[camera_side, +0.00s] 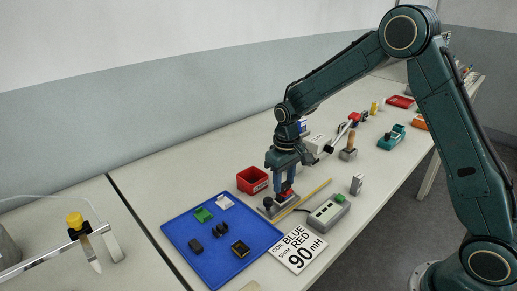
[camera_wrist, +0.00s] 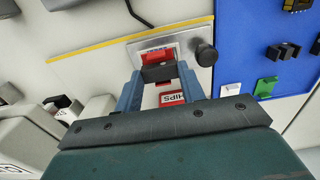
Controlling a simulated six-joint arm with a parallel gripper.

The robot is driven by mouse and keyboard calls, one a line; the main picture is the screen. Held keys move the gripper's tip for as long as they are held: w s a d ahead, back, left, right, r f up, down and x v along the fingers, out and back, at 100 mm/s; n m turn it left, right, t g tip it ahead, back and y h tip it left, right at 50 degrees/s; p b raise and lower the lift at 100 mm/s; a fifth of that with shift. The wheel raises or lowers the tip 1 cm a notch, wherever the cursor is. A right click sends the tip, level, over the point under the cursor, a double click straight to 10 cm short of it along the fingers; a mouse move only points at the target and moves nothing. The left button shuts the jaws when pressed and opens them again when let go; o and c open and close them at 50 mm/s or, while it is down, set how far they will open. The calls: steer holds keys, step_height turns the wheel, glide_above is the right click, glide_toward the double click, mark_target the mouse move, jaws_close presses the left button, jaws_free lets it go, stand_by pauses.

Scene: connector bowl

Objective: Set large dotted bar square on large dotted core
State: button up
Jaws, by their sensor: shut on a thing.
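My gripper (camera_side: 285,187) points down over a grey metal plate with a black knob. In the wrist view its blue fingers (camera_wrist: 159,78) are shut on a dark bar (camera_wrist: 159,73), apparently the large dotted bar; I see no dots. Whether the bar touches anything below is hidden.
A blue tray (camera_side: 225,268) holds green, white and several dark parts. A red bin (camera_side: 252,180) stands behind the plate.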

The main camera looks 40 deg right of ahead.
steer(key=shift+f, duration=0.15)
steer(key=o, duration=1.1)
step_height(320, 180, up, 14)
steer(key=shift+f, duration=0.1)
stand_by(0.4)
